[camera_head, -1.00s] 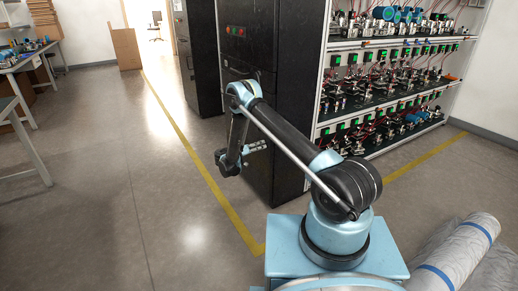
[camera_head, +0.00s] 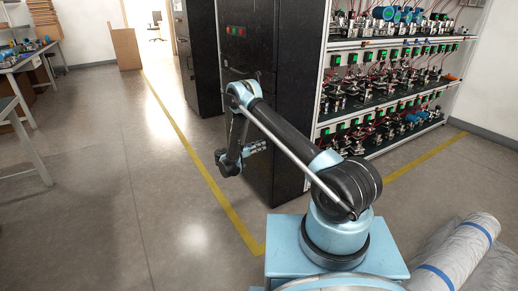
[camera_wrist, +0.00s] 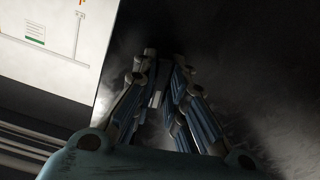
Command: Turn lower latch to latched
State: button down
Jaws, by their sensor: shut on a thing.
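The dark cabinet (camera_head: 286,165) stands just beyond my arm in the head view, and its dark face (camera_wrist: 245,60) fills much of the wrist view. My gripper (camera_head: 261,146) is low against the cabinet's left side in the head view. In the wrist view my gripper (camera_wrist: 164,66) has its two fingers closed in on a small grey piece, the lower latch (camera_wrist: 157,88), set against the dark face. The fingers and shadow hide most of the latch, so its angle cannot be read.
Shelves with several rows of transmitters (camera_head: 385,100) stand right of the cabinet. A plastic-wrapped roll (camera_head: 462,250) lies at lower right. A workbench (camera_head: 30,60) is at far left. The floor left of the yellow line (camera_head: 190,150) is clear.

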jog(key=shift+f+m, duration=0.1)
jog(key=shift+m, duration=0.6)
jog(key=shift+w, duration=0.1)
jog(key=shift+m, duration=0.7)
jog(key=c, duration=1)
grip_release()
jog(key=shift+a, duration=0.1)
jog(key=shift+v, duration=2.95)
